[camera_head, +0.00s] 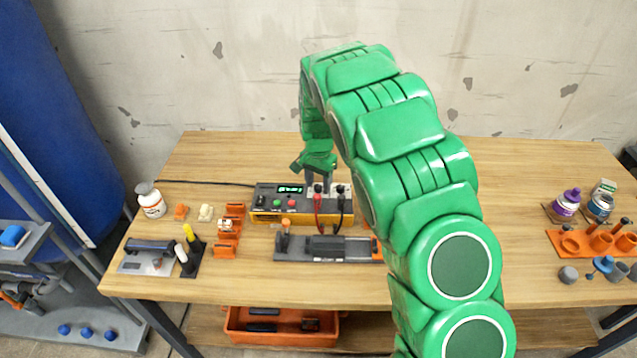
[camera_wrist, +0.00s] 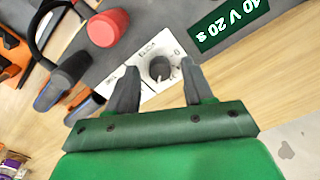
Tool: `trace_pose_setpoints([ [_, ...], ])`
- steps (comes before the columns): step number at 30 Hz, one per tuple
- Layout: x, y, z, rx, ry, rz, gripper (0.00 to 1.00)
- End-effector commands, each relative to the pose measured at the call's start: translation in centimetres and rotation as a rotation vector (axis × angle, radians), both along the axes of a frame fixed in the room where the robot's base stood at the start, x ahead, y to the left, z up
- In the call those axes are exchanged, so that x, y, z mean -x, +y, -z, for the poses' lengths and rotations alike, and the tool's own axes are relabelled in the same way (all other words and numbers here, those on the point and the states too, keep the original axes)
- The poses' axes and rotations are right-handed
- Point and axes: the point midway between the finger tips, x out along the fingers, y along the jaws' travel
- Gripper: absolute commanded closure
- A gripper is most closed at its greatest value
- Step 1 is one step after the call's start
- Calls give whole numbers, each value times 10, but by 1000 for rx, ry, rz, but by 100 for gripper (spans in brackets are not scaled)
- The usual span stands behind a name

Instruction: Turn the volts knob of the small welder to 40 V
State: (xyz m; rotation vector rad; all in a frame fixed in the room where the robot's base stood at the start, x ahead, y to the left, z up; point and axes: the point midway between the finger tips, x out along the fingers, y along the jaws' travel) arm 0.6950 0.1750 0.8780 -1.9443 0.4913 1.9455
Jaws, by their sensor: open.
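The small welder (camera_head: 262,205) is a grey box with a yellow-orange front edge, near the middle of the bench. Its green display (camera_head: 290,189) is too small to read in the head view. In the wrist view the display (camera_wrist: 228,22) is upside down and reads "0 V 20 s", with the leading digit unclear at the frame edge. A dark round knob (camera_wrist: 160,68) with a light pointer mark sits on a white dial plate (camera_wrist: 142,52). My gripper (camera_wrist: 160,75) is open, its fingers on either side of the knob; contact cannot be told.
Red (camera_head: 318,203) and black (camera_head: 340,203) leads come off the welder's front. A grey fixture (camera_head: 330,249) lies in front. Small orange blocks and a white bottle (camera_head: 151,201) stand left. An orange rack (camera_head: 590,243) stands right.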

Motion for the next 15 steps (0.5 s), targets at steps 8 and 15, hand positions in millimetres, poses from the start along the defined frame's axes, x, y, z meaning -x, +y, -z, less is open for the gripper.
trace_pose_setpoints([
  [8,-1,0,-31,-1,-4,0,48],
  [15,-2,0,-67,-1,-6,0,48],
])
